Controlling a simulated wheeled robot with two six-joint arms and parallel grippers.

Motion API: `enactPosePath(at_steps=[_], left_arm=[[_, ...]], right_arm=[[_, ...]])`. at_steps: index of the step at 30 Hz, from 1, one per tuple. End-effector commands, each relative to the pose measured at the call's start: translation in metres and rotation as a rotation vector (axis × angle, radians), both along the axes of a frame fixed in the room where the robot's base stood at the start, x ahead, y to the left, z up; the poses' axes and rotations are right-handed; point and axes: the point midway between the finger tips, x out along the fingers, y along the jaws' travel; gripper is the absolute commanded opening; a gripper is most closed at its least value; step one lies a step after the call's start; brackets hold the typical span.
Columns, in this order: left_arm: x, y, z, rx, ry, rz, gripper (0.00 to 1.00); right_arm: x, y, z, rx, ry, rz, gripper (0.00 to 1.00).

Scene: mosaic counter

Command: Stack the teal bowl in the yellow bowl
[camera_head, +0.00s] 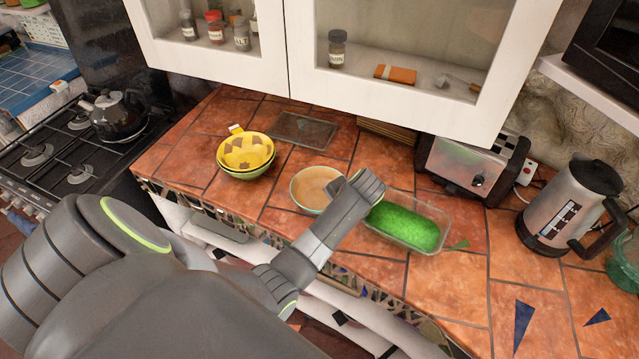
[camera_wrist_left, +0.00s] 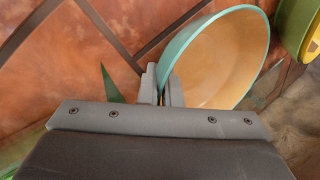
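The teal bowl (camera_head: 314,186), with a teal rim and tan inside, is on the counter in the middle of the head view. It also shows large in the left wrist view (camera_wrist_left: 222,62). The yellow bowl (camera_head: 246,150), with brown patches, sits to its left in what looks like another, green-edged bowl (camera_head: 244,174). My left gripper (camera_wrist_left: 162,84) is at the teal bowl's near edge, its fingers close together with the bowl's wall between them. In the head view my wrist hides the fingertips. My right gripper is not in view.
A glass dish with a green block (camera_head: 405,226) stands just right of the teal bowl. A grey board (camera_head: 305,130) lies behind. A toaster (camera_head: 472,165) and kettle (camera_head: 572,208) are at the right. A cabinet (camera_head: 290,75) overhangs the back. Counter between both bowls is clear.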

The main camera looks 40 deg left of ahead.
Motion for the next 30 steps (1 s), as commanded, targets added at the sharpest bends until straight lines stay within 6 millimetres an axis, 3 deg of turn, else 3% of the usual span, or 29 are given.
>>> enactPosePath(at_steps=[12,17,24,30], left_arm=[[0.001,0.0,0.007,0.002,-0.003,0.001,0.0],[0.001,0.0,0.03,0.001,-0.007,0.001,0.0],[0.002,0.001,0.077,0.002,-0.007,0.0,0.0],[0.001,0.0,0.092,0.002,-0.003,0.0,0.0]], right_arm=[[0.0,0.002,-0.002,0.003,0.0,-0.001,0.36],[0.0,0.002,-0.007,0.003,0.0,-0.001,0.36],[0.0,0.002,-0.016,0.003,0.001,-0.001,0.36],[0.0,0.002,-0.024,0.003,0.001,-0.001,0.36]])
